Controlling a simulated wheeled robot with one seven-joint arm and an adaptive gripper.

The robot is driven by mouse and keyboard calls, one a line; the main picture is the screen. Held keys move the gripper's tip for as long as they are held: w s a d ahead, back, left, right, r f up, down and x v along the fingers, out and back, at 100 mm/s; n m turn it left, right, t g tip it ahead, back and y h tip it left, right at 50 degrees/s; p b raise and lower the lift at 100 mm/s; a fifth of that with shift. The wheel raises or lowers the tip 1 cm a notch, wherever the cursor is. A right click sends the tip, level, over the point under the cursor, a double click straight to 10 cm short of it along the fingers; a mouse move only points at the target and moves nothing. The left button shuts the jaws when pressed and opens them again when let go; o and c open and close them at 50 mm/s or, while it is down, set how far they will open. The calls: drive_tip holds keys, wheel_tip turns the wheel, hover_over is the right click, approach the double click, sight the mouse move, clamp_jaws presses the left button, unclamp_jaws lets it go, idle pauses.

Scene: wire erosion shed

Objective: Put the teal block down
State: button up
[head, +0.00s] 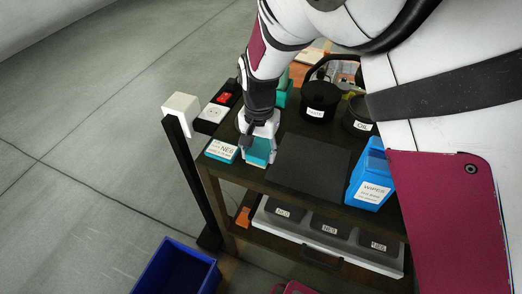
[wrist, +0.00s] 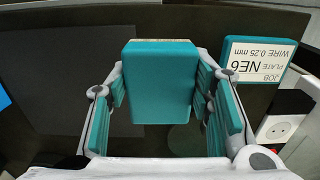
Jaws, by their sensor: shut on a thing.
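The teal block (wrist: 160,88) is upright between the two fingers of my gripper (wrist: 159,80) in the wrist view. The fingers have teal pads and are shut on its sides. In the head view the block (head: 257,151) shows below my gripper (head: 259,138), at the left part of the dark cart top (head: 231,172). I cannot tell whether its underside touches the top. A teal-edged job plate label reading NE6 (head: 221,150) lies just left of the block; it also shows in the wrist view (wrist: 257,58).
A black mat (head: 310,166) lies right of the block, with a blue wipes box (head: 370,178) beyond it. Black pots (head: 319,100) stand behind. A socket and red switch (head: 224,98) sit at back left. A white-capped post (head: 181,105) stands left of the cart.

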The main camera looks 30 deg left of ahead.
sight(254, 154)
drive_tip(key=shift+w+a+f+b, duration=0.1)
drive_tip(key=shift+w+a+b, duration=0.15)
drive_tip(key=shift+a, duration=0.3)
drive_tip(key=shift+w+a+f+b, duration=0.1)
drive_tip(key=shift+w+a+b, duration=0.15)
drive_tip(key=shift+a, duration=0.3)
wheel_tip(254, 154, down, 4)
drive_tip(key=shift+r+b, duration=0.25)
drive_tip(key=shift+b, duration=0.65)
drive_tip(key=shift+s+r, duration=0.1)
drive_tip(key=shift+s, duration=0.05)
drive_tip(key=o, duration=1)
